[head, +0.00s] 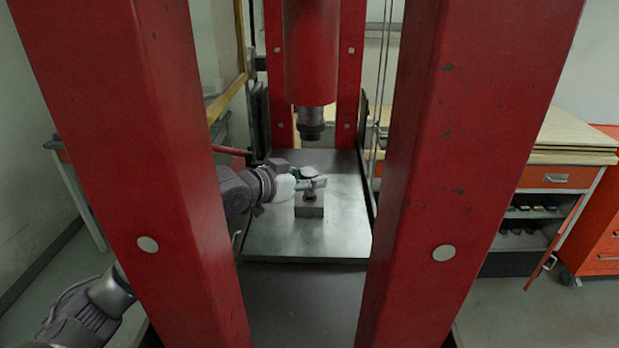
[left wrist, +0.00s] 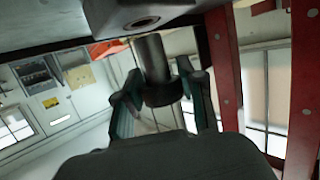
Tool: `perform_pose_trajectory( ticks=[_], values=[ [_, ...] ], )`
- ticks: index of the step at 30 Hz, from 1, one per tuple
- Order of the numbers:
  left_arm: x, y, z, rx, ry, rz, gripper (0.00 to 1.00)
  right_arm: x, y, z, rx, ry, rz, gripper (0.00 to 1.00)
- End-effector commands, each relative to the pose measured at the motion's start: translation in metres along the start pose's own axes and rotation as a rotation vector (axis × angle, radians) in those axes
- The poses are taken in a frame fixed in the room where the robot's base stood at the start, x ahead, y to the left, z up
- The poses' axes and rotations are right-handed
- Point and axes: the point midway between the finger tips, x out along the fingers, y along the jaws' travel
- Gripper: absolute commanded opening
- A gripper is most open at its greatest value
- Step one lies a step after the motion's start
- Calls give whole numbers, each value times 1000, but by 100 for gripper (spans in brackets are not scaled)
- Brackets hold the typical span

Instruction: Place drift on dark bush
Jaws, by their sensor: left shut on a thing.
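My left gripper (head: 310,179) is shut on the drift (head: 308,171), a dark grey cylinder with a wider collar. The left wrist view shows the gripper's fingers (left wrist: 159,92) on both sides of the drift's collar (left wrist: 162,93). The drift's narrow end (left wrist: 151,52) points toward a metal block (head: 309,211) on the press table. A round bush with a hole (left wrist: 141,22) shows in the block's face in the left wrist view, close to the drift's narrow end. Whether they touch, I cannot tell. My right gripper is not in view.
The block stands on the grey press table (head: 275,228), with bare plate around it. The press ram (head: 311,122) hangs above. Red press posts (head: 165,170) and (head: 440,165) frame the opening in front. A workbench (head: 570,150) stands at the right.

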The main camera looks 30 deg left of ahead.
Motion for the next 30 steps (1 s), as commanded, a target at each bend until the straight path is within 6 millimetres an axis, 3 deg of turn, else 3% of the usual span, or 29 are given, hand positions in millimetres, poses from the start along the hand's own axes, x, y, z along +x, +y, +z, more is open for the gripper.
perform_pose_trajectory(
  ticks=[29, 30],
  values=[
    [3, 0, 10, 0, 3, -1, 0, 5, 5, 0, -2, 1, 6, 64],
    [3, 0, 10, 1, 3, -1, 43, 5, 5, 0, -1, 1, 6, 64]
  ],
)
